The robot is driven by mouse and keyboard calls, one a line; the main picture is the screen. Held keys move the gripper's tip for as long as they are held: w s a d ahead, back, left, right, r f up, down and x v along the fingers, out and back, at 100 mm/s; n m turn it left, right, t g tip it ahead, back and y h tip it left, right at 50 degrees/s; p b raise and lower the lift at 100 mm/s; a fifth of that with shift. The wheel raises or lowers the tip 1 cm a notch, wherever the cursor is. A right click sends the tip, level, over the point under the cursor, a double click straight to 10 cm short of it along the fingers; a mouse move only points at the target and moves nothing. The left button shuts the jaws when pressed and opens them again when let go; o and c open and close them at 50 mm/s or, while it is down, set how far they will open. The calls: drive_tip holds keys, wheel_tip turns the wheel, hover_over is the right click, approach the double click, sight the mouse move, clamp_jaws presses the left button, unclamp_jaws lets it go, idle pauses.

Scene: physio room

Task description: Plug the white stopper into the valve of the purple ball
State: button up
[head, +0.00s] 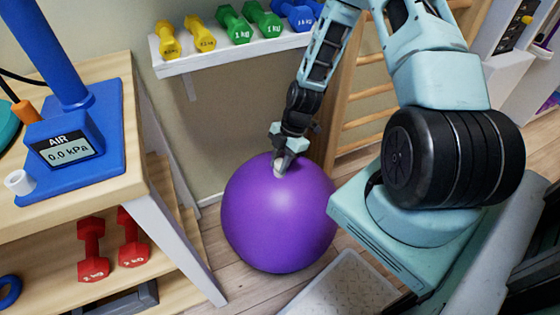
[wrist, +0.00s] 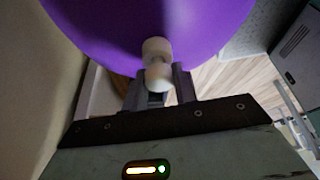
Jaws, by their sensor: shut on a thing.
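My gripper (head: 285,163) points down at the top of the ball. It is shut on the white stopper (head: 278,172), which also shows between the fingers in the wrist view (wrist: 157,50). The stopper's far end is against or very close to the ball's surface. The valve is hidden, so I cannot tell whether the stopper sits in it.
A wooden bench (head: 110,185) at left carries a blue pump (head: 75,145) reading 0.0 kPa and a small white ring (head: 19,182). Red dumbbells (head: 92,250) lie on its lower shelf. A white wall shelf (head: 215,60) holds coloured dumbbells behind the ball. Wooden wall bars (head: 365,100) stand behind my arm.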

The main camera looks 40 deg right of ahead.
drive_tip(key=shift+s+d+f, duration=0.1)
drive_tip(key=shift+f, duration=0.8)
drive_tip(key=o, duration=0.9)
drive_tip(key=shift+o, duration=0.6)
drive_tip(key=shift+s, duration=0.15)
drive_tip(key=shift+w+r+p, duration=0.15)
drive_tip(key=shift+r+p, duration=1.4)
drive_tip(key=shift+r, duration=0.35)
drive_tip(key=shift+w+r+p, duration=0.1)
drive_tip(key=shift+r+p, duration=1.45)
drive_tip(key=shift+r, duration=0.35)
